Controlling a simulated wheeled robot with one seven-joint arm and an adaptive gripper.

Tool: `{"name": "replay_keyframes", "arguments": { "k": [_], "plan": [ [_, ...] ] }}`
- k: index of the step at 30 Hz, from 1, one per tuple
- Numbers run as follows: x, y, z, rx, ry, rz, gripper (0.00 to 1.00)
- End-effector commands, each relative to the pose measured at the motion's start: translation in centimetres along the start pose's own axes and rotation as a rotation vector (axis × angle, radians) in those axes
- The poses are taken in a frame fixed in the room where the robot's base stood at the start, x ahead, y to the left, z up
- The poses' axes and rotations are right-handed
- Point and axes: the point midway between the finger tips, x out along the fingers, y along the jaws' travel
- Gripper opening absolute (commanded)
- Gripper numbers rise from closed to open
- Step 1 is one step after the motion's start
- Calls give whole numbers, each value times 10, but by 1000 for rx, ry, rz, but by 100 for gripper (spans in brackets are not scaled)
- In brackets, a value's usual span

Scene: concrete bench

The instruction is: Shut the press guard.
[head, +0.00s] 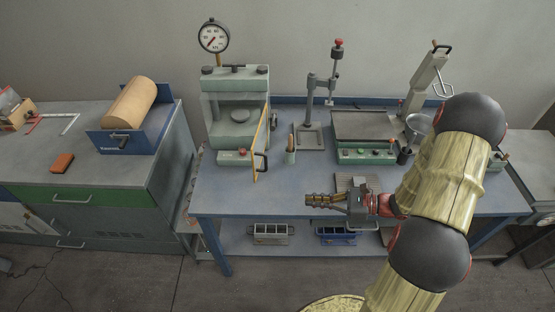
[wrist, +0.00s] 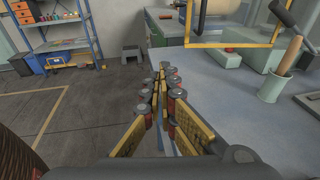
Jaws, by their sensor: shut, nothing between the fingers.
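The press (head: 236,78) is a grey-green machine with a round dial gauge on top, at the back left of the blue bench. Its guard (head: 257,150) is a yellow-edged clear panel, swung open and jutting forward from the press's right side. A black handle (head: 263,161) is on the guard. In the wrist view the guard's yellow frame (wrist: 232,45) crosses the top, with the handle (wrist: 284,14) at upper right. My gripper (head: 308,200) is shut and empty over the bench's front edge, right of and nearer than the guard, apart from it.
A green pot with a wooden-handled tool (head: 291,157) stands just right of the guard. A stand with a red knob (head: 310,138) and a green-based machine (head: 365,152) are behind my gripper. The bench front between press and gripper is clear.

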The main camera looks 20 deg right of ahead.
Motion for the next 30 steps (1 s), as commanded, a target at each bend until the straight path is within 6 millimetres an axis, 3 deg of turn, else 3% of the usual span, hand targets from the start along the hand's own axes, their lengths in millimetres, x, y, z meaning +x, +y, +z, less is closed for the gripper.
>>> {"name": "replay_keyframes", "arguments": {
  "k": [3,6,12,30],
  "plan": [
    [-4,-36,19,13,-77,-105,0],
    [-9,-55,34,20,-131,-163,0],
    [-4,-60,46,38,-174,-176,0],
    [101,-77,62,36,-172,-172,0]
  ]
}}
